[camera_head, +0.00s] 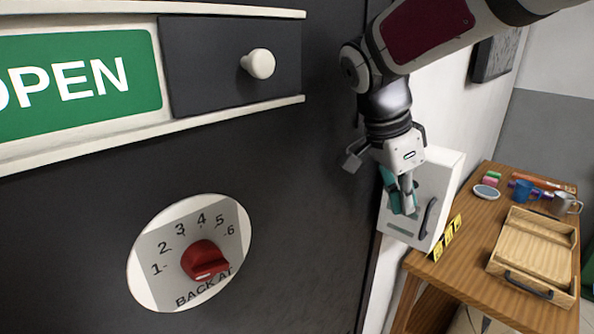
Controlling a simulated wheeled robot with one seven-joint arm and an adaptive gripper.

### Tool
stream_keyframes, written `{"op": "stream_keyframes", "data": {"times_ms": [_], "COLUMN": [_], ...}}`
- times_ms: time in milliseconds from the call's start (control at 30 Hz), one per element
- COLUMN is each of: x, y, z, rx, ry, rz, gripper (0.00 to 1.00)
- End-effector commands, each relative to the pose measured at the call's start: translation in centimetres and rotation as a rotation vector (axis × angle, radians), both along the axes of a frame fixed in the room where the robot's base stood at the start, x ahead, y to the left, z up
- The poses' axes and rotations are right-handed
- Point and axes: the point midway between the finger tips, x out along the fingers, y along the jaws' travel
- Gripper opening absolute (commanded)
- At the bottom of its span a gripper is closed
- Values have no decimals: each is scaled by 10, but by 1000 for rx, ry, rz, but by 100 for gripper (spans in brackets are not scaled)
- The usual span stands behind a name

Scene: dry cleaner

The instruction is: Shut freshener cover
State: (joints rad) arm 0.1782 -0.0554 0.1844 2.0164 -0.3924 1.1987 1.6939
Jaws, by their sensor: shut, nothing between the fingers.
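The freshener is a white box (446,187) on the wall beyond the dark panel's right edge. Its pale grey front (432,187) has a dark curved handle (428,219) near the lower right. My gripper (408,207) is in front of the box, pointing down, with its fingers shut and empty. The gripper hides part of the front's left side, with the handle just right of the fingertips. A teal patch shows beside the fingers. I cannot tell how far the cover stands open, or whether the fingers touch it.
A dark panel with an OPEN slider sign (75,83) and a red dial (203,259) fills the left. A wooden table (470,262) at right holds a wooden tray (497,262), a blue mug (522,191), a metal mug (563,203) and small yellow signs (447,235) close below the box.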

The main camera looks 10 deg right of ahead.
Motion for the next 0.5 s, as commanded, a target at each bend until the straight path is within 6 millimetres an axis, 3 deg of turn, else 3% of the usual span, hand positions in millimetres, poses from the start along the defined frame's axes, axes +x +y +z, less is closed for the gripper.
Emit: {"op": "stream_keyframes", "data": {"times_ms": [233,500], "x": [-1,0], "y": [-14,-20], "z": [-35,-49], "rx": [0,0], "ry": [3,-1], "rz": [-1,0], "gripper": [0,0]}}
